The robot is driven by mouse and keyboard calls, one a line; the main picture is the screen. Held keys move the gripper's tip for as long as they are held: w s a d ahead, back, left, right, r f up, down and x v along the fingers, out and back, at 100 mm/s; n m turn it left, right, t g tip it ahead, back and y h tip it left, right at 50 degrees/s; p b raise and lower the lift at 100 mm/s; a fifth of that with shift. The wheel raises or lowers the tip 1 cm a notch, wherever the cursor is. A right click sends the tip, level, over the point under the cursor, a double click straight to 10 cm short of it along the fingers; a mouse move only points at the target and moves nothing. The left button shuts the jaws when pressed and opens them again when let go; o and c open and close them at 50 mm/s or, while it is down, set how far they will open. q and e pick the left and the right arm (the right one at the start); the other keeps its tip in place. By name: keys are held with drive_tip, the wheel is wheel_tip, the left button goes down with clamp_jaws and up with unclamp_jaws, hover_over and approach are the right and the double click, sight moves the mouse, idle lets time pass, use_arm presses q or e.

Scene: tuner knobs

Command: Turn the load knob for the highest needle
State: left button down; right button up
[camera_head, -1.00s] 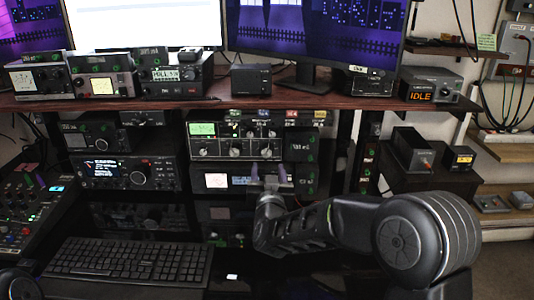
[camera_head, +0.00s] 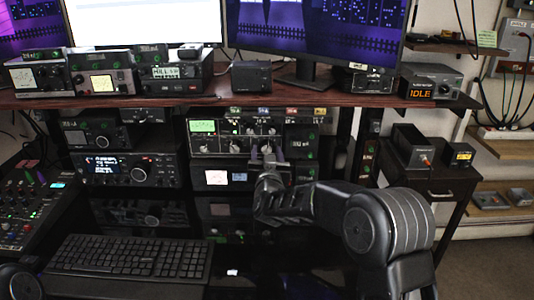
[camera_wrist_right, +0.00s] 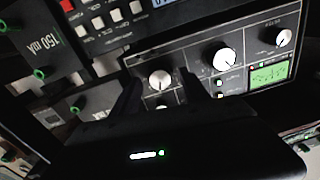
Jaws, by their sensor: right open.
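The tuner panel (camera_head: 222,142) stands on the middle shelf with a lit green meter (camera_head: 203,127) at its left and a row of light knobs below. In the right wrist view the meter (camera_wrist_right: 270,73) is at the right, with a far knob (camera_wrist_right: 283,37), a middle knob (camera_wrist_right: 222,58) and a near knob (camera_wrist_right: 160,79). My right gripper (camera_head: 267,158) is open at the row's right end. In the wrist view its dark fingers (camera_wrist_right: 163,98) flank the near knob; contact is unclear. Knob labels and the needle are too small to read. My left gripper is out of view.
A radio (camera_head: 126,169) sits left of the tuner, and another unit (camera_head: 222,178) lies directly below it. The wooden shelf (camera_head: 240,101) runs above. A keyboard (camera_head: 130,257) lies in front.

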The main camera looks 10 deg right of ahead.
clamp_jaws()
idle(0.5)
drive_tip(key=m+b, duration=0.1)
drive_tip(key=b, duration=0.1)
drive_tip(key=m+b, duration=0.2)
drive_tip(key=b, duration=0.1)
drive_tip(key=shift+f, duration=0.3)
drive_tip(key=shift+r+m+b, duration=0.1)
drive_tip(key=shift+m+b, duration=0.95)
drive_tip(key=shift+m, duration=0.05)
drive_tip(key=shift+r+m+b, duration=0.15)
drive_tip(key=shift+m+b, duration=0.25)
drive_tip(key=shift+m, duration=0.1)
